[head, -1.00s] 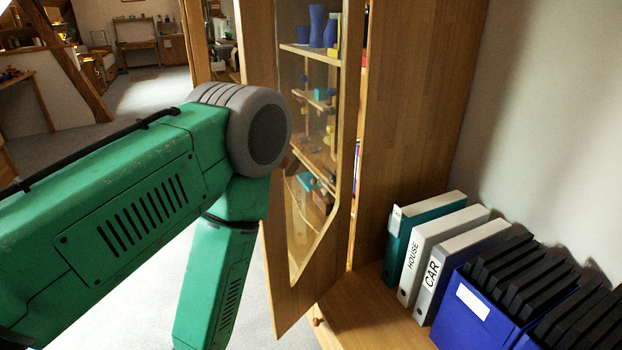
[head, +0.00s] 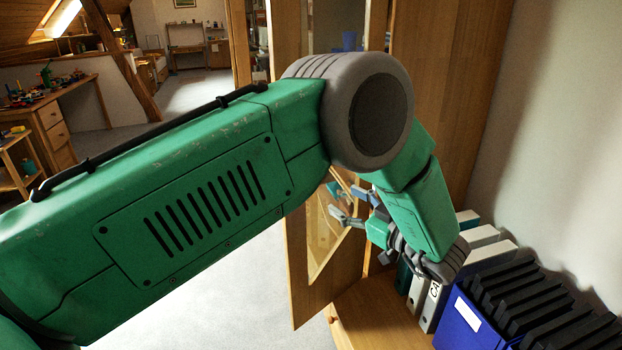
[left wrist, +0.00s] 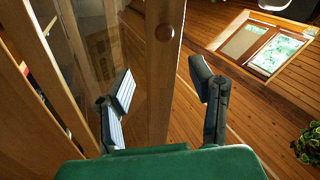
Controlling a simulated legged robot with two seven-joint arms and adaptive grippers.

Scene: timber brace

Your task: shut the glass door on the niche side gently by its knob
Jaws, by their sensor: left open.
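The glass door (head: 300,270), a wooden frame around a clear pane, stands open from the tall cabinet, its upper part hidden behind my left arm. My left gripper (head: 347,203) is open and empty, close to the door's pane in the head view. In the left wrist view, the open fingers (left wrist: 162,82) show on either side of the door's wooden edge strip (left wrist: 158,75). My right gripper is out of view.
Binders, one grey (head: 430,300), and a blue box (head: 462,322) of black folders stand on the low wooden top (head: 375,315), close below my left forearm and wrist. The cabinet side (head: 435,80) and wall lie right. Open floor (head: 235,290) lies left of the door.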

